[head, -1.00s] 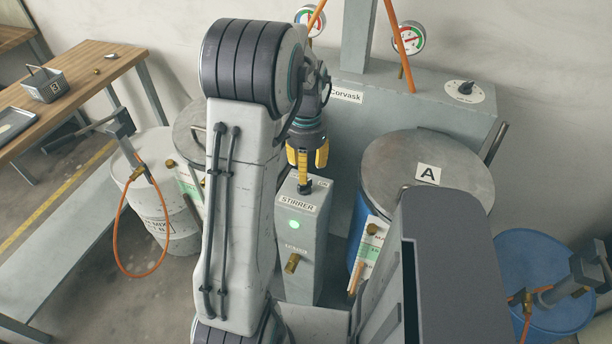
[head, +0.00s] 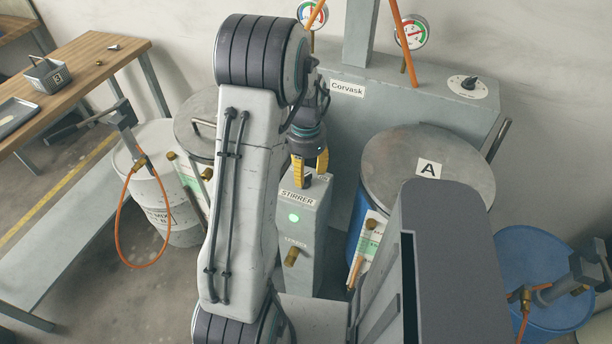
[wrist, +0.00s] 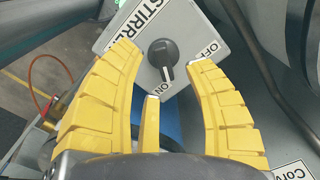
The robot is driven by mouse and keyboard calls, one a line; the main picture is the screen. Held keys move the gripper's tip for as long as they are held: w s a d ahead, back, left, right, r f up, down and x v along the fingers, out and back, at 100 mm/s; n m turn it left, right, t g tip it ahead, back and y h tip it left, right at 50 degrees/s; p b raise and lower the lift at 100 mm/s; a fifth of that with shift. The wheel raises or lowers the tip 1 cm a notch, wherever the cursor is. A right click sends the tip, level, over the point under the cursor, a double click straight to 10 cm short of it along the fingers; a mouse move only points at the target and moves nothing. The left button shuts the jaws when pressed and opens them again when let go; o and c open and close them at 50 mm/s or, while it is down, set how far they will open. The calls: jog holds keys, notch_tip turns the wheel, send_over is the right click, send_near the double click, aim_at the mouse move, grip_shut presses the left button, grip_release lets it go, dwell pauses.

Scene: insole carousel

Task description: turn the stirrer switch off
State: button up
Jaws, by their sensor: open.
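The stirrer switch is a black rotary knob on the sloped top of a grey box (head: 305,235) labelled STIRRER. In the wrist view the knob (wrist: 163,54) shows between ON and OFF labels, its grip pointing towards ON. A green lamp (head: 294,218) glows on the box front. My gripper (wrist: 162,58) is open, with yellow fingers spread on either side of the knob and a third below it; no contact is visible. In the head view my gripper (head: 309,163) is right above the box top, where the fingers partly hide the knob.
A lidded drum marked A (head: 385,165) stands right of the box, another drum (head: 190,125) left. A grey Corvask cabinet (head: 345,105) with gauges and another knob (head: 469,83) stands behind. A brass valve (head: 292,256) sticks out of the box front.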

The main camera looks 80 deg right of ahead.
aim_at(305, 180)
jog(key=shift+f, duration=1.4)
jog(key=shift+c, duration=0.5)
grip_shut()
